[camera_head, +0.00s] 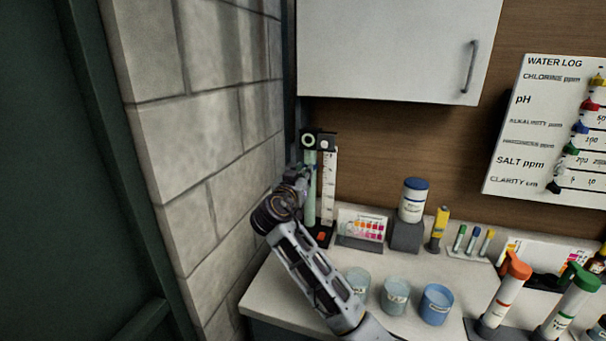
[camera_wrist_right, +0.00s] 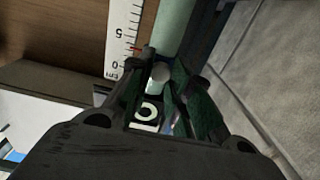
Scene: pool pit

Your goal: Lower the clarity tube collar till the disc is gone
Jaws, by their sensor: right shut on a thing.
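The clarity tube (camera_head: 311,190), pale green, stands upright at the back left of the counter beside a white scale (camera_head: 328,185). A black head with a pale ring (camera_head: 308,141) tops it. In the wrist view the tube (camera_wrist_right: 176,25) runs up from my fingers, and the scale (camera_wrist_right: 119,45) shows 5, 0 and a red mark. My right gripper (camera_wrist_right: 160,80) is shut on a small part low at the tube, apparently the collar, which the fingers mostly hide. In the head view this gripper (camera_head: 296,178) is at the tube's left side. The disc cannot be made out. My left gripper is out of view.
A block wall (camera_head: 205,140) stands close on the left. A colour card (camera_head: 362,228), a blue-lidded jar (camera_head: 413,200) and a yellow bottle (camera_head: 439,225) stand to the right. Several cups, including a blue one (camera_head: 436,304), are near my forearm. A cabinet (camera_head: 390,45) hangs above.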

